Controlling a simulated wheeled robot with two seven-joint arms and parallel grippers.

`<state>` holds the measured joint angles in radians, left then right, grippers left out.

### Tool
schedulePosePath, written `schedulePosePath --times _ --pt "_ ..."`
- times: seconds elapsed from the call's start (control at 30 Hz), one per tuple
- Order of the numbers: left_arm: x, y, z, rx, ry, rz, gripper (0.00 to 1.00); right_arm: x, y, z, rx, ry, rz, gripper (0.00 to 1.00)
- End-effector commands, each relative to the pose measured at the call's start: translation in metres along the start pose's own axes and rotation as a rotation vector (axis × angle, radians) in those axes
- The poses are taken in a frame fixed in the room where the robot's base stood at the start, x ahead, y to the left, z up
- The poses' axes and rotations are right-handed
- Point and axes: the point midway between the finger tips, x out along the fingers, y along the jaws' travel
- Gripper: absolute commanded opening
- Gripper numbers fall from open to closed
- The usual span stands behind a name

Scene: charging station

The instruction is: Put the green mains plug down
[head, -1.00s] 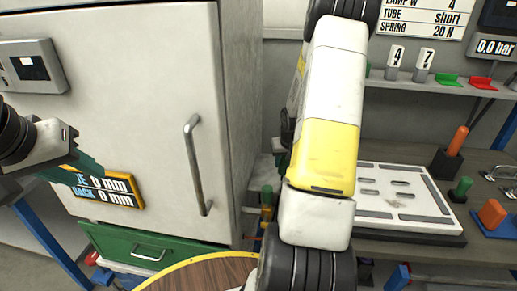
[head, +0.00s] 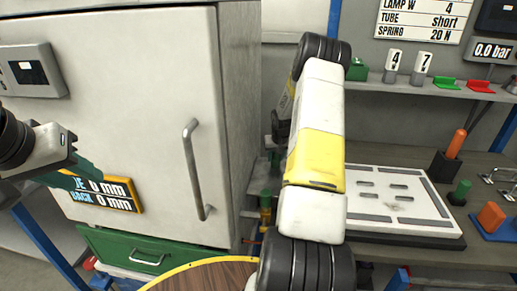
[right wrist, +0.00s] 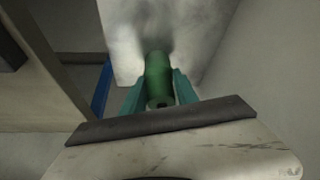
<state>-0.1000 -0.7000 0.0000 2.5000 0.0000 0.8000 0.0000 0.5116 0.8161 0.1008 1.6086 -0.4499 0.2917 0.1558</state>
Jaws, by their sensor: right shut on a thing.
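The green mains plug (right wrist: 158,78) is between the two teal fingers of my right gripper (right wrist: 160,88) in the right wrist view. The fingers are shut on its sides, and a pale grey surface lies close beyond it. In the head view my right arm hides the gripper and the plug. My left gripper (head: 72,178) is at the left edge of the head view, in front of the white cabinet. Its teal fingers are seen side-on, so their opening is unclear.
The white cabinet (head: 110,100) with a handle (head: 194,170) fills the left. A white slotted plate (head: 395,225) lies on the bench at right, near an orange-handled tool (head: 455,145). A shelf (head: 430,88) carries small blocks. A round wooden top (head: 205,278) is below.

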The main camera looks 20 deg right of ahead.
Motion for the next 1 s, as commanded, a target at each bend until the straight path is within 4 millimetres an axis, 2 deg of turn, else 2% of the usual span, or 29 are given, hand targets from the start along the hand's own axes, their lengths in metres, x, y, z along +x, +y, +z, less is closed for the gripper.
schedulePosePath --times 0.27,0.3,0.4,0.77,0.87,1.0 --pt "0.000 0.000 0.000 0.000 0.000 0.000 0.36 0.001 0.000 0.000 -0.001 0.002 0.000 0.00" --pt "0.000 0.000 0.000 0.000 0.000 0.000 0.36 0.002 0.000 0.000 -0.001 0.002 0.000 0.39" --pt "0.000 0.000 0.000 0.000 0.000 0.000 0.36 0.001 0.000 0.000 -0.001 0.002 0.000 0.57" --pt "0.000 0.000 0.000 0.000 0.000 0.000 0.36 -0.002 0.000 -0.001 0.000 0.003 0.000 0.57" --pt "0.000 0.000 0.000 0.000 0.000 0.000 0.36 -0.013 0.001 -0.002 -0.001 0.004 0.001 0.57" --pt "0.000 0.000 0.000 0.000 0.000 0.000 0.36 -0.040 0.001 -0.002 0.000 0.006 0.001 0.57"
